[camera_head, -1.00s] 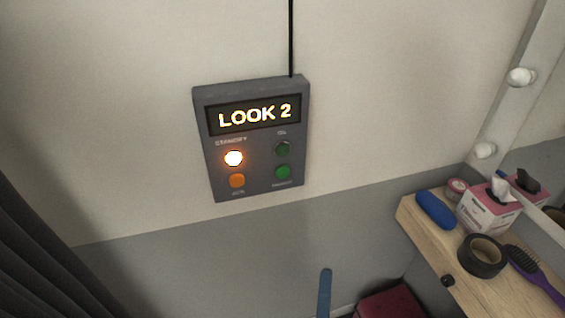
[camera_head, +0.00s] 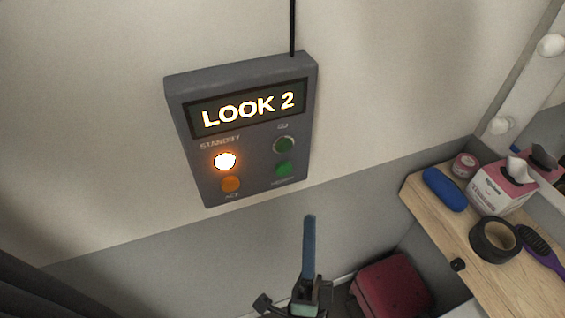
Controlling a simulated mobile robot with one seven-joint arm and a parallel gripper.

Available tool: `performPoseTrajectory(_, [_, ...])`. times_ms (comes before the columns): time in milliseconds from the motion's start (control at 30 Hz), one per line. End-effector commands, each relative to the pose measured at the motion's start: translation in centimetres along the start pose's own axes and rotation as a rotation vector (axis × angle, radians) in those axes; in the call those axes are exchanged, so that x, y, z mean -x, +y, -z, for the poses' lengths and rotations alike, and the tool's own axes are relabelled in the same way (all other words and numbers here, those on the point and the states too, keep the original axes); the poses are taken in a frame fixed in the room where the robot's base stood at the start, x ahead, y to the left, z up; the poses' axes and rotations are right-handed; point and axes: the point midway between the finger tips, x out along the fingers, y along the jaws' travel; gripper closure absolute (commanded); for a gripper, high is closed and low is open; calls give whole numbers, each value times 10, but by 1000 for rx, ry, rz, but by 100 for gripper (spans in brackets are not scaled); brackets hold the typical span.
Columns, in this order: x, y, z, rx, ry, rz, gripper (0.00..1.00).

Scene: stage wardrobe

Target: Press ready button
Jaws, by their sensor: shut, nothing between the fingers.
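A dark grey cue box (camera_head: 244,128) is fixed to the wall with its display lit "LOOK 2". A white-orange lamp (camera_head: 225,161) glows under the label STANDBY. Below it is an orange button (camera_head: 231,184). On the right, a dark green lamp (camera_head: 284,145) is unlit. Below that lamp is a brighter green button (camera_head: 283,169), whose label is too blurred to read. My gripper (camera_head: 309,222) is shut and empty, its blue fingers pointing up. In the picture its tip is below and right of the green button, apart from it.
A wooden shelf (camera_head: 488,262) at the right holds a blue case (camera_head: 444,189), a tissue box (camera_head: 502,186), a black tape roll (camera_head: 495,239) and a purple brush (camera_head: 543,250). A red case (camera_head: 391,288) is low behind my gripper. A dark curtain (camera_head: 35,292) hangs at lower left.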

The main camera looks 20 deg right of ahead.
Motion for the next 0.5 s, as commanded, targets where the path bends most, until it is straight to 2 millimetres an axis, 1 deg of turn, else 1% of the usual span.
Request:
performPoseTrajectory(267, [-5,4,-3,0,1,2,100])
performPoseTrajectory(500, [-25,20,-19,-2,1,3,100])
